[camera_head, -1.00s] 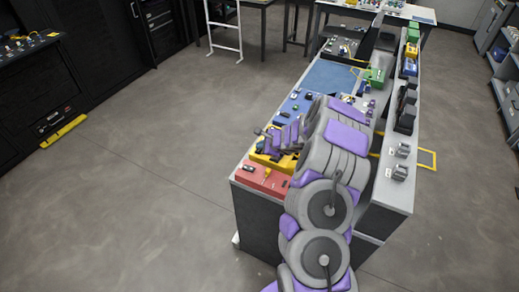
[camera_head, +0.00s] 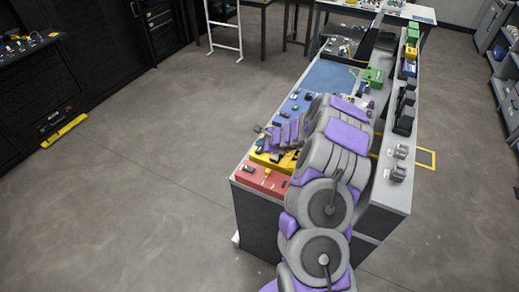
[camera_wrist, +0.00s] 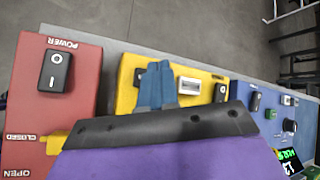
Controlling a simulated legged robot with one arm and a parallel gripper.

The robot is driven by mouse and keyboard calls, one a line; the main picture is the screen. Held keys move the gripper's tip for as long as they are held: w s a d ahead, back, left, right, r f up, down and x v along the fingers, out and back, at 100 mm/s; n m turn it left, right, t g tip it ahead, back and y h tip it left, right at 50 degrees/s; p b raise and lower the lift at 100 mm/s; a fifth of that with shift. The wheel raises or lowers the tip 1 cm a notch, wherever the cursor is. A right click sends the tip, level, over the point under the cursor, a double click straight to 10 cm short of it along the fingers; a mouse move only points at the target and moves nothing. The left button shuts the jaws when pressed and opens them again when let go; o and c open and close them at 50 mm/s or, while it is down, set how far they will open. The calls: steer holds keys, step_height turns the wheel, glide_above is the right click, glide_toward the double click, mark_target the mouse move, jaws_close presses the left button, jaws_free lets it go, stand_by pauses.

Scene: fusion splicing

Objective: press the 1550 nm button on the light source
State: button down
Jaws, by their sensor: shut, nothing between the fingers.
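My gripper (camera_wrist: 155,84) is shut and empty, its two blue fingertips side by side over the yellow panel (camera_wrist: 126,91) in the wrist view. Whether they touch it I cannot tell. Beside the fingertips are a pale slotted part (camera_wrist: 188,86) and a dark switch (camera_wrist: 220,92) on that panel. No 1550 nm label is readable, and I cannot tell which part is the light source. My gripper's body hides the lower middle.
A red panel (camera_wrist: 77,105) with a black rocker switch (camera_wrist: 55,71) marked POWER lies left of the yellow one. A blue panel (camera_wrist: 244,91) with small fittings lies to the right. In the head view, a grey raised shelf (camera_head: 398,196) runs along the bench's right side.

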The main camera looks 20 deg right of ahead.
steer(key=shift+r+p, duration=2)
steer(key=shift+r, duration=0.6)
steer(key=shift+f, duration=0.1)
